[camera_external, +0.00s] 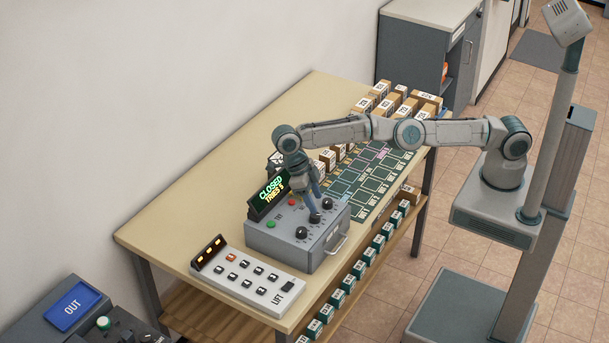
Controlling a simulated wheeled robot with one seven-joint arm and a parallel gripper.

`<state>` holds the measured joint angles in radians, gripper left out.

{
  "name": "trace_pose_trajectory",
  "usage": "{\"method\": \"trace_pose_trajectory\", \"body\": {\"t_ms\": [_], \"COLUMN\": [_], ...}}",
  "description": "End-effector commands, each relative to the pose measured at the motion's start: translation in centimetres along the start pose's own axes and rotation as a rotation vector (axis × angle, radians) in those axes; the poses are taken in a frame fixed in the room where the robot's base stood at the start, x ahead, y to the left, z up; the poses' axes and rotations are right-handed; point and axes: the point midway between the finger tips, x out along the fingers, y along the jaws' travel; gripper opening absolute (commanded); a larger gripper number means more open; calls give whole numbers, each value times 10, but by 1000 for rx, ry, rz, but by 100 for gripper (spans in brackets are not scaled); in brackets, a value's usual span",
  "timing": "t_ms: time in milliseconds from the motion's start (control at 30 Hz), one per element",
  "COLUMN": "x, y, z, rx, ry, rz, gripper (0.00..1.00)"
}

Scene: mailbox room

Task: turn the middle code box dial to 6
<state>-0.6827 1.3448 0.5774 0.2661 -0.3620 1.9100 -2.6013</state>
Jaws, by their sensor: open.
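The grey code box (276,246) stands on the table with its sign (269,196) reading CLOSED, TRIES 3. Three black dials sit in a row on its sloped top. The middle dial (315,218) is right under my gripper (314,212). The near-left dial (301,232) and the far-right dial (327,203) are uncovered. My gripper points down with its fingers at the middle dial. It is open; whether the fingers touch the dial is too small to tell. The dial's number cannot be read. A green button (271,222) and a red button (292,202) are also on the box.
A white LIFT panel (247,276) with several buttons stands left of the box. Boxes (381,90) and a dark green marked mat (375,171) lie behind and right. The table's left part (185,220) is clear.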

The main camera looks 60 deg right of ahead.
Motion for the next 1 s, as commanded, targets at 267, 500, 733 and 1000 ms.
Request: {"method": "trace_pose_trajectory", "body": {"t_ms": [267, 500, 733, 1000], "x": [0, -14, -35, -52], "y": [-12, -37, -73, -102], "z": [-2, -11, -24, -35], "rx": [0, 0, 2, 0], "ry": [-2, -2, -2, -1], "rz": [-1, -1, -1, -1], "gripper": [52, 52, 52, 52]}}
